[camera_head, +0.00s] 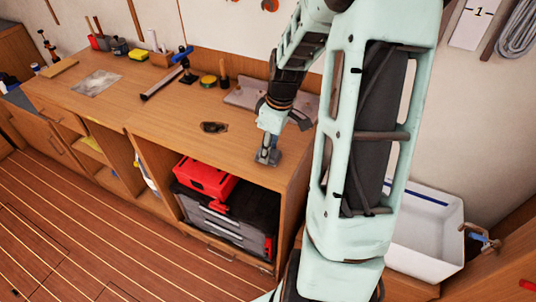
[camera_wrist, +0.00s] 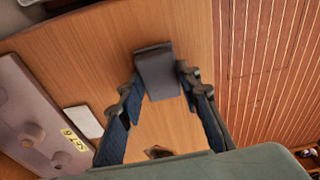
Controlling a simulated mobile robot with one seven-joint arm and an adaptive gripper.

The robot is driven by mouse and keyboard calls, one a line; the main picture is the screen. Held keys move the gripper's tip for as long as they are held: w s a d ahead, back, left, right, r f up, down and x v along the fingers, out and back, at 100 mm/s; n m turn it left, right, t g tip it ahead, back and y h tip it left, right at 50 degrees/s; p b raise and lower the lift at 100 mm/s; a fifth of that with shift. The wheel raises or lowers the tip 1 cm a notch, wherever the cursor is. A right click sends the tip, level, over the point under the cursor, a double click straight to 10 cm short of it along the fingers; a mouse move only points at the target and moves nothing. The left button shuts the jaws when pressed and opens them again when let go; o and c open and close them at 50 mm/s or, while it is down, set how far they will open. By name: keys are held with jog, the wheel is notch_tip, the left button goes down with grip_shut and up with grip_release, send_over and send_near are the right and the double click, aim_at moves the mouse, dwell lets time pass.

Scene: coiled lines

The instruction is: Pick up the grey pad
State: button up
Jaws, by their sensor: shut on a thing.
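The grey pad (camera_wrist: 155,62) is a small dark grey block between my fingers in the wrist view. My gripper (camera_wrist: 160,82) is shut on it, with one finger on each side. In the head view my gripper (camera_head: 268,153) points down near the front right of the wooden worktop, and the pad (camera_head: 270,159) shows at its tips, partly hidden by the fingers. I cannot tell whether the pad touches the worktop or is just above it.
A small dark object (camera_head: 214,127) lies on the worktop (camera_head: 175,115) left of my gripper. A grey plate (camera_head: 243,97) lies behind it. Tools stand along the back. A red case (camera_head: 205,178) sits on a shelf below. A white sink (camera_head: 428,235) is at right.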

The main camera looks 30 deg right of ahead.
jog(key=c, duration=0.3)
jog(key=shift+r, duration=0.15)
jog(key=shift+r+p, duration=0.55)
jog(key=r+p, duration=0.2)
jog(key=r, duration=0.1)
jog(key=shift+s+a+r+p, duration=0.1)
jog(key=shift+a+r+p, duration=0.15)
jog(key=shift+a+p, duration=0.15)
jog(key=s+a+r+p, duration=0.5)
jog(key=a+r, duration=0.3)
jog(key=a, duration=0.3)
jog(key=shift+s+a+p, duration=0.3)
jog(key=shift+s+a, duration=0.1)
jog(key=shift+s, duration=0.05)
